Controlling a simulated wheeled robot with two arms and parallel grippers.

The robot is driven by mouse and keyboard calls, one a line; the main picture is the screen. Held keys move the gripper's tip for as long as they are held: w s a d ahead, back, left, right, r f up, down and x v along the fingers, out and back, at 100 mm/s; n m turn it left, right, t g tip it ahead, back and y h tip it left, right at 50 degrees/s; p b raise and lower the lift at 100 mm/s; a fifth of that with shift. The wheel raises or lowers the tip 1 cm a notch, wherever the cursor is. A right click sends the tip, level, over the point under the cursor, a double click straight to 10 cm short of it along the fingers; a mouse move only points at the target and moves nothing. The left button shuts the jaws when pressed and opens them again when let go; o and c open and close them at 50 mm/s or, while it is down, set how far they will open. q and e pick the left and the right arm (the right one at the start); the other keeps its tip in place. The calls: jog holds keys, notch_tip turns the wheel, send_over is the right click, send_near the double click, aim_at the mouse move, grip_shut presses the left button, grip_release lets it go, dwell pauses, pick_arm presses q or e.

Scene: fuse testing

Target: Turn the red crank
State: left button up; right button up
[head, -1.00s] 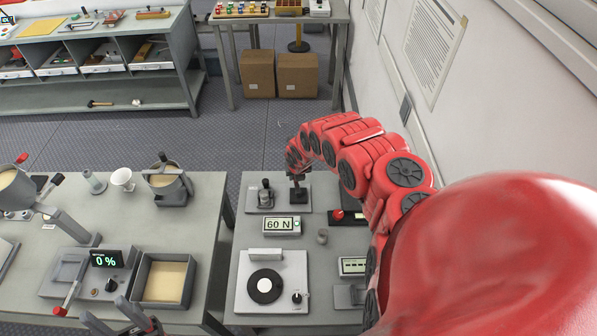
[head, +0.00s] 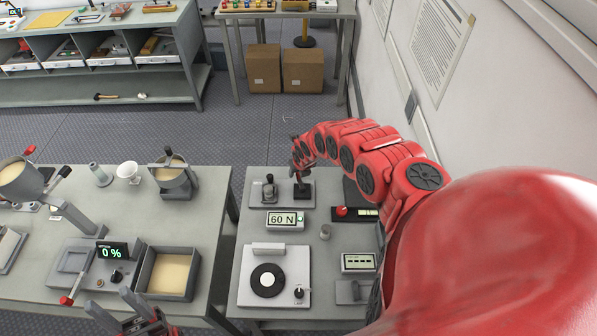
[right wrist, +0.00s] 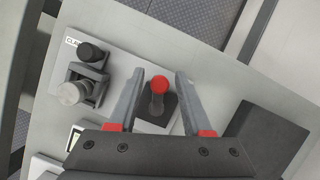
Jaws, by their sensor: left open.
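The red-topped crank (right wrist: 158,86) stands on a dark base on the plate marked as a clamp, seen from above in the right wrist view. My right gripper (right wrist: 156,92) is open, with one finger on each side of the red top and visible gaps. In the head view my right gripper (head: 301,165) is over the dark base of the crank (head: 302,190), and my arm hides the red top. My left gripper (head: 140,318) is open and empty at the bottom edge, in front of the left table.
A dark clamp (head: 269,190) stands left of the crank. A "60 N" display (head: 285,220) and a turntable-like device (head: 267,280) lie nearer. A black box with a red knob (head: 342,211) is to the right. The left table (head: 215,220) holds cups, a tray and a scale.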

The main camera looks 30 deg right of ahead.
aim_at(301, 183)
dwell(0.3)
jog(key=shift+r, duration=0.5)
jog(key=shift+s+r, duration=0.25)
jog(key=shift+r, duration=0.05)
jog(key=v, duration=0.4)
jog(key=shift+r+p, duration=0.15)
jog(key=shift+p, duration=0.2)
jog(key=shift+v, duration=0.8)
